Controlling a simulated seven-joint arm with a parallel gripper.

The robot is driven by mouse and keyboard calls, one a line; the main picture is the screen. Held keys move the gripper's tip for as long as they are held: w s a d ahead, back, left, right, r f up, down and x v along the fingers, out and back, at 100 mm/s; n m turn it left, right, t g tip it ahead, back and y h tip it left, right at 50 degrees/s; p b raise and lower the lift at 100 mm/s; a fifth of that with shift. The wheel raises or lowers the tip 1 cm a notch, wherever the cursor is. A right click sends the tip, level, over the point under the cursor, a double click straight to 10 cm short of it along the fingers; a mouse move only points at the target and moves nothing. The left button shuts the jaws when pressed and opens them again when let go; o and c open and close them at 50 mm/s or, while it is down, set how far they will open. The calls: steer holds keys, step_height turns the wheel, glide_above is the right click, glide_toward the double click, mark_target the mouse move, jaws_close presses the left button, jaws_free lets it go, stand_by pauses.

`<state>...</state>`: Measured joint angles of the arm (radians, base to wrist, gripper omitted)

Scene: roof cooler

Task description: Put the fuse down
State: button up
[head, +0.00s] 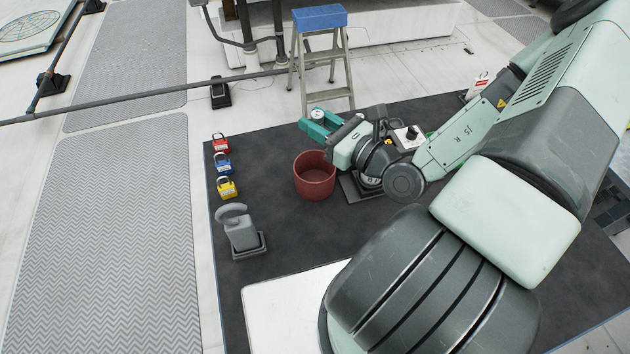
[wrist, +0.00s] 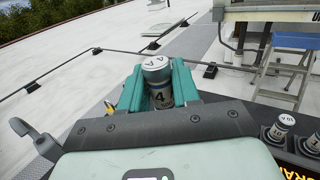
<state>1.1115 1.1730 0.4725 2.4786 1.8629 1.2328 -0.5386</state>
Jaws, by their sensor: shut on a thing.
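My gripper (head: 317,124) has teal fingers and is shut on a fuse. The fuse (wrist: 158,84) is a silver and dark cylinder with a 4 on its side, held upright between the fingers in the wrist view. In the head view only its pale top (head: 317,113) shows. The gripper is in the air, just behind a round red-brown container (head: 315,186) in the picture. The inside of the container that I can see looks empty.
Two other fuses (wrist: 284,122) stand in dark holders at the wrist view's right. Red (head: 221,143), blue (head: 223,163) and yellow padlocks (head: 227,188) line the dark mat's left side. A grey hooked post (head: 241,233) stands in front. A stepladder (head: 321,60) stands behind.

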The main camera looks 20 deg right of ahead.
steer(key=f, duration=0.5)
steer(key=shift+s+a, duration=0.1)
steer(key=shift+a, duration=0.25)
steer(key=shift+f, duration=2.45)
steer(key=shift+f, duration=0.6)
steer(key=o, duration=1.1)
steer(key=shift+c, duration=0.2)
steer(key=shift+r, duration=0.1)
